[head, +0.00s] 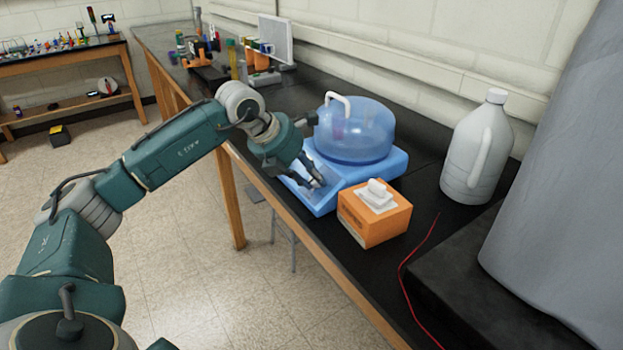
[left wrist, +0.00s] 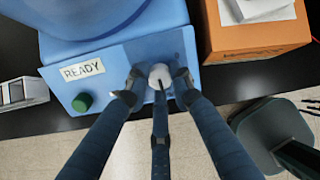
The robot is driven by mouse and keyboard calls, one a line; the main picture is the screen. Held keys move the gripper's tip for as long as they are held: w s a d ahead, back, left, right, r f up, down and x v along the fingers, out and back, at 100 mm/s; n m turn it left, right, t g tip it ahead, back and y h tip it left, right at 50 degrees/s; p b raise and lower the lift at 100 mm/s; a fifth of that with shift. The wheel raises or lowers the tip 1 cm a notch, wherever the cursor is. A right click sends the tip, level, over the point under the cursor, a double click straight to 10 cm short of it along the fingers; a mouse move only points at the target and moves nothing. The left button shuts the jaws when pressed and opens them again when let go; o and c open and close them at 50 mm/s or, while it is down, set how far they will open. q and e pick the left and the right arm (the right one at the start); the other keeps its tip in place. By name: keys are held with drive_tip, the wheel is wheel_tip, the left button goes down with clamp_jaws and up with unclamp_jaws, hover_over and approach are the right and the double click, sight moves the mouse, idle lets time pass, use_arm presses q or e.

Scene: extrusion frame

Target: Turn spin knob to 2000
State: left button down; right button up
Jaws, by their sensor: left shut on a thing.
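The blue machine (head: 372,172) with a clear blue domed lid (head: 355,138) stands on the black bench. In the left wrist view its front panel (left wrist: 115,62) shows a label reading READY (left wrist: 83,70), a green button (left wrist: 82,102) and a pale round spin knob (left wrist: 160,76) with a dark mark. My left gripper (head: 314,180) is at the front panel; its fingers (left wrist: 155,85) are shut around the knob. The numbers around the knob cannot be read. My right gripper is not in view.
An orange tissue box (head: 375,214) stands just right of the machine, close to my gripper. A white jug (head: 478,150) is farther right, and a red wire (head: 412,255) lies on the bench (head: 440,215). Racks and bottles stand at the far end.

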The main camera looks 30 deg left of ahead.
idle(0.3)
use_arm(q)
drive_tip(key=c, duration=1.5)
unclamp_jaws()
drive_tip(key=v, duration=1.2)
